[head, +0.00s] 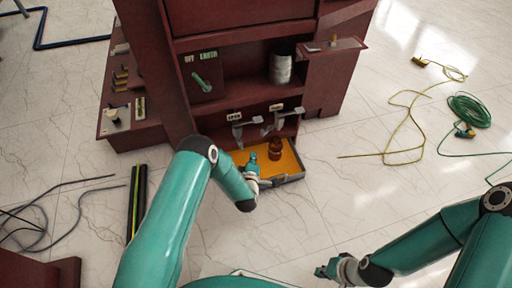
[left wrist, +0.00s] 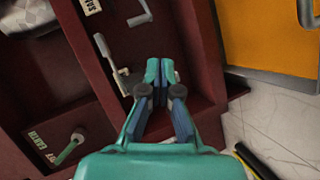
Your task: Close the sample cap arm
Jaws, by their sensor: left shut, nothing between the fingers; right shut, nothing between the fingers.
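Two grey lever arms hang at the bottom opening of the dark red cabinet, a left one (head: 240,131) and a right one (head: 277,122); small labels sit above them. I cannot tell for sure which is the sample cap arm. In the left wrist view, one grey arm (left wrist: 108,58) lies beside my left gripper and another grey piece (left wrist: 141,14) shows at the top. My left gripper (head: 252,158) is shut and empty in front of the lower opening; its closed fingertips also show in the wrist view (left wrist: 161,72), close to the grey arm. My right gripper (head: 322,271) is shut, low over the floor.
An open yellow drawer (head: 292,163) with a brown bottle (head: 275,148) juts out below the arms. A green earth handle (head: 202,81) and a metal can (head: 281,66) are higher up. Cables (head: 404,110) lie on the floor at right; the floor between is clear.

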